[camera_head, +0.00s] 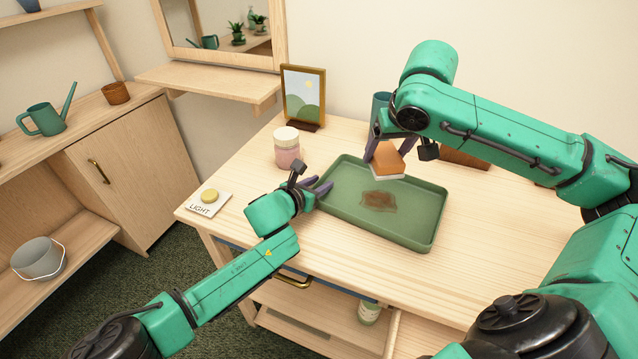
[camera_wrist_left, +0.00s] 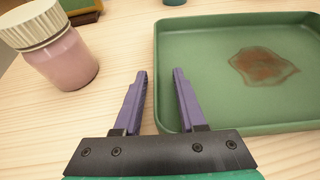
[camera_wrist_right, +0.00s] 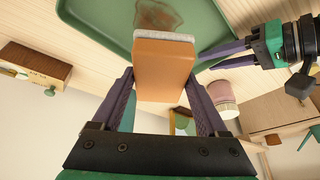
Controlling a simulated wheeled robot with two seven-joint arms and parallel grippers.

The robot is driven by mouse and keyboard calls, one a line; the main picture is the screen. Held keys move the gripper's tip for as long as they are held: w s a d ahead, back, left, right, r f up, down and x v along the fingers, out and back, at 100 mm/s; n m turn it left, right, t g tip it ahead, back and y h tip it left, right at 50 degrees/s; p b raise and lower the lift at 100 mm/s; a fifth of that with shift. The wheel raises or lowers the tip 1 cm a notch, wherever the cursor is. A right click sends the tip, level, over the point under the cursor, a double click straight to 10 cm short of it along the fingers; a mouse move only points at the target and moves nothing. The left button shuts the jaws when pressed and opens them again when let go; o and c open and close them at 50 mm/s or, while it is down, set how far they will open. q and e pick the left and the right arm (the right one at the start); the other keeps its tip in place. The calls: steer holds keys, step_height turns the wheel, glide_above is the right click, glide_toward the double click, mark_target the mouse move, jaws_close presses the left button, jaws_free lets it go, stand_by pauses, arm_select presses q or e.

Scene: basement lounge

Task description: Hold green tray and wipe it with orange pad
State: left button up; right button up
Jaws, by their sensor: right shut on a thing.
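The green tray (camera_head: 412,235) lies flat on the wooden table, with a brown stain (camera_head: 379,200) on its floor. My left gripper (camera_head: 322,189) is at the tray's left edge. My right gripper (camera_head: 385,148) is shut on the orange pad (camera_head: 388,157), which has a pale underside. It holds the pad above the back part of the tray; the pad also shows in the right wrist view (camera_wrist_right: 163,68).
A pink jar (camera_head: 287,148) with a pale lid stands left of the tray. A framed picture (camera_head: 303,95) and a teal container (camera_head: 381,103) stand behind. A LIGHT button (camera_head: 209,196) sits at the table's left corner. The table's front right is clear.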

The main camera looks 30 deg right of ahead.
arm_select(q)
jaws_close()
stand_by(2.4)
